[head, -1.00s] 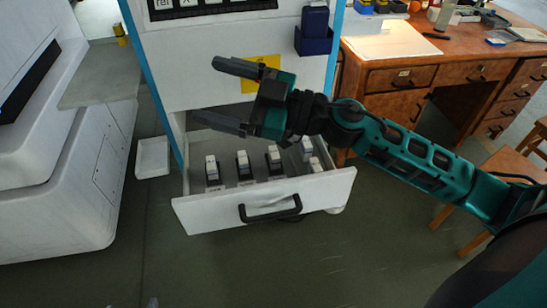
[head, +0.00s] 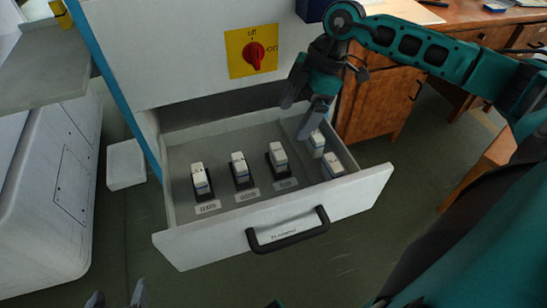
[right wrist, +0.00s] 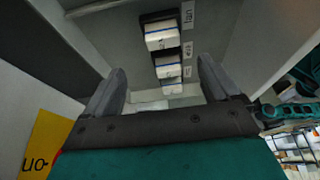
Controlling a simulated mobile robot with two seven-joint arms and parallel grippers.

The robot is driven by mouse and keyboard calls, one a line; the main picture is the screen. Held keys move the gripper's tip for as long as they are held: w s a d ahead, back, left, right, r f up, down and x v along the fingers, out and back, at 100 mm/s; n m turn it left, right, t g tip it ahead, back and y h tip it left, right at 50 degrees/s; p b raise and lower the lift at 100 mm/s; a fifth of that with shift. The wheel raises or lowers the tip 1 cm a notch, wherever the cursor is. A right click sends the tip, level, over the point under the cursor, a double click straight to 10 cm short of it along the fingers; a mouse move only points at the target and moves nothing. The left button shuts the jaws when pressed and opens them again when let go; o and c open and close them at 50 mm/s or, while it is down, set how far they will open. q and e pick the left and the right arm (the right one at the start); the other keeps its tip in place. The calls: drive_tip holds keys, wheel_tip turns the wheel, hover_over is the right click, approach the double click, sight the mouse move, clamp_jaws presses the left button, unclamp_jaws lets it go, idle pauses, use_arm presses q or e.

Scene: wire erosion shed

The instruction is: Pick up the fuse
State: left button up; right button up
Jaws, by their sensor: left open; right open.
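In the head view, several white fuses are in the open drawer. Three stand in black holders in a row: a left one (head: 200,181), a middle one (head: 239,168) and a right one (head: 278,155). Two more, a rear one (head: 317,141) and a front one (head: 333,163), are at the drawer's right side. My right gripper (head: 300,108) is open above the drawer's right rear, its lower finger close to the rear right fuse. The right wrist view shows white fuses (right wrist: 163,37) in black holders beyond the open, empty fingers. My left gripper (head: 117,298) is open at the bottom edge.
The drawer (head: 355,203) has a black handle (head: 288,231) and labels before the holders. Above it is a yellow plate with a red rotary switch (head: 254,53). A wooden desk (head: 375,105) stands at right. A white box (head: 125,164) is on the floor at left.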

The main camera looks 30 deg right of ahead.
sight(278, 150)
drive_tip(key=b+x, duration=0.1)
drive_tip(key=x, duration=0.4)
drive_tip(key=shift+s+a+f, duration=0.1)
drive_tip(key=shift+a+f, duration=0.1)
drive_tip(key=shift+f, duration=0.15)
drive_tip(key=x, duration=0.2)
drive_tip(key=b+x, duration=0.1)
drive_tip(key=x, duration=0.2)
drive_tip(key=shift+s, duration=0.1)
drive_tip(key=shift+c, duration=0.3)
drive_tip(key=c, duration=1)
